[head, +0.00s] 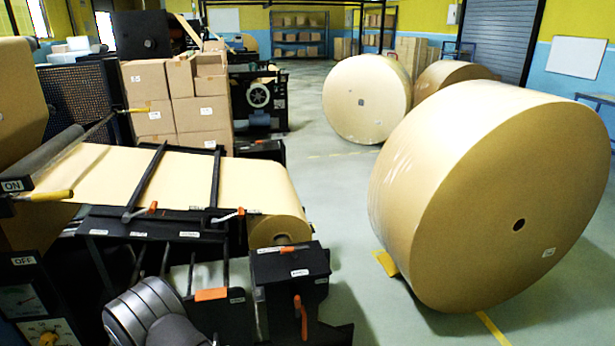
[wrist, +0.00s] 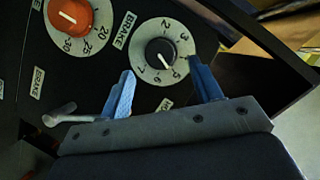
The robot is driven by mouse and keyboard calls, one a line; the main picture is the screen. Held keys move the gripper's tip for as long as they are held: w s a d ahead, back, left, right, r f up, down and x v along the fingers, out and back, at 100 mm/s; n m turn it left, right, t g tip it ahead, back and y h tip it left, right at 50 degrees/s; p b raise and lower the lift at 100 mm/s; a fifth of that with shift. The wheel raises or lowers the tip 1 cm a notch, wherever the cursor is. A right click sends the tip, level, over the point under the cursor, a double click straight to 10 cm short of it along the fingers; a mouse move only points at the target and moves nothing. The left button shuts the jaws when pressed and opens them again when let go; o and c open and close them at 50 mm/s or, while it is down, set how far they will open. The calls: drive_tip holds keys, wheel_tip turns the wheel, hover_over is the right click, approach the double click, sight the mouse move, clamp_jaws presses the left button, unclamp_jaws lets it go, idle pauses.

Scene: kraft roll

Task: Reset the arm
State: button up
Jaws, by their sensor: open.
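My gripper (wrist: 163,84) shows in the wrist view with its two blue fingers apart and nothing between them. Beyond the fingertips is a dark panel with a black-knobbed dial (wrist: 160,53) on a pale numbered face. An orange-knobbed dial (wrist: 68,14) sits to its upper left, cut by the frame edge. Labels reading BRAKE lie beside the dials. A small metal lever (wrist: 72,116) is left of the gripper. In the head view, a grey ribbed part of my arm (head: 150,312) shows at the bottom; my gripper cannot be made out there.
The machine in the head view carries a kraft roll (head: 278,230), orange-tipped levers and a dark box (head: 290,262) near my arm. At lower left are dials (head: 45,332). A large kraft roll (head: 470,190) stands at right. Stacked cartons (head: 150,85) stand behind. Open floor (head: 335,190) lies between.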

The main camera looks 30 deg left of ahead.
drive_tip(key=shift+x, duration=2.45)
drive_tip(key=v, duration=1.7)
drive_tip(key=x, duration=1.7)
drive_tip(key=shift+s+d+r+n+t+h, duration=0.3)
drive_tip(key=shift+s+n+t+h, duration=0.2)
drive_tip(key=shift+n, duration=0.55)
drive_tip(key=shift+s+d+r+n+t+h, duration=0.3)
drive_tip(key=shift+s+d+n+h, duration=0.25)
drive_tip(key=shift+n, duration=0.45)
drive_tip(key=shift+s+d+r+n+t+h, duration=0.35)
drive_tip(key=shift+n+h, duration=0.3)
drive_tip(key=shift+n, duration=0.4)
drive_tip(key=shift+a+f, duration=0.1)
drive_tip(key=shift+f, duration=0.05)
